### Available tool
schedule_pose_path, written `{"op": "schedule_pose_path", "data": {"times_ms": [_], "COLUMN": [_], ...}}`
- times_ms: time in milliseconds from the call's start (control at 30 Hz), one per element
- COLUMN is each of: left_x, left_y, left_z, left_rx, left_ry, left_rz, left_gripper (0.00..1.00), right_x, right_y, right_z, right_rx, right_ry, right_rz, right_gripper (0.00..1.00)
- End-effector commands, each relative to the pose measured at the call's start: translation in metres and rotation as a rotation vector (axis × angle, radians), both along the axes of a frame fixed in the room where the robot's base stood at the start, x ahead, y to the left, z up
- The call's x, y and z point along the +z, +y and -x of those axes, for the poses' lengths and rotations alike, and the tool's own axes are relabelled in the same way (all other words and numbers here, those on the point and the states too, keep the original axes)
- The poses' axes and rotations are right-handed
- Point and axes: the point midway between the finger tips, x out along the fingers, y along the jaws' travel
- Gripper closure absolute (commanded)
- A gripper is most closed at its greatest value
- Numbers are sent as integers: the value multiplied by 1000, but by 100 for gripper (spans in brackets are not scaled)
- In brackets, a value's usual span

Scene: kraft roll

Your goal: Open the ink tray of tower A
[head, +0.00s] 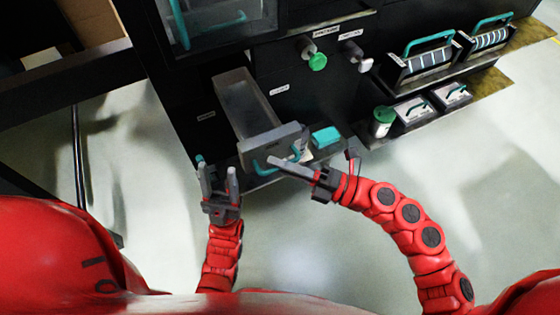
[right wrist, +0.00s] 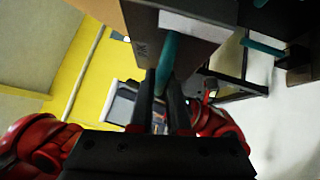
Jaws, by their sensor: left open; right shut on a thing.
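The ink tray (head: 274,138) is a long grey box pulled well out of the dark machine front, with its inside visible from above. A teal bar handle (head: 260,163) is on its front face. My right gripper (head: 279,163) is shut on this handle, near its right part in the head view. In the right wrist view, the teal handle (right wrist: 168,62) runs between the fingers, below the tray's grey front. My left gripper (head: 217,176) is open and empty, left of the tray front and apart from it. The small label by the tray is too small to read.
A green knob (head: 317,62) and a grey knob (head: 364,64) stick out of the panel. A teal box (head: 325,137) lies on the ledge right of the tray. A green-lidded canister (head: 381,122) and handled cases (head: 412,109) stand further right. The floor in front is clear.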

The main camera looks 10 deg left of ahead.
Motion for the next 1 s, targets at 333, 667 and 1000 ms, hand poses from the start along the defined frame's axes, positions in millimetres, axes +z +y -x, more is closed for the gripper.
{"op": "schedule_pose_path", "data": {"times_ms": [333, 667, 1000], "left_x": [0, 0, 1], "left_y": [0, 0, 0], "left_z": [0, 0, 0], "left_rx": [0, 0, 0], "left_ry": [0, 0, 0], "left_rz": [0, 0, 0], "left_gripper": [48, 48, 48], "right_x": [0, 0, -4], "right_y": [0, 0, -26], "right_z": [0, -1, 2], "right_rx": [-1, -2, -10], "right_ry": [0, 0, 2], "right_rz": [1, 0, 0], "right_gripper": [56, 56, 56]}}
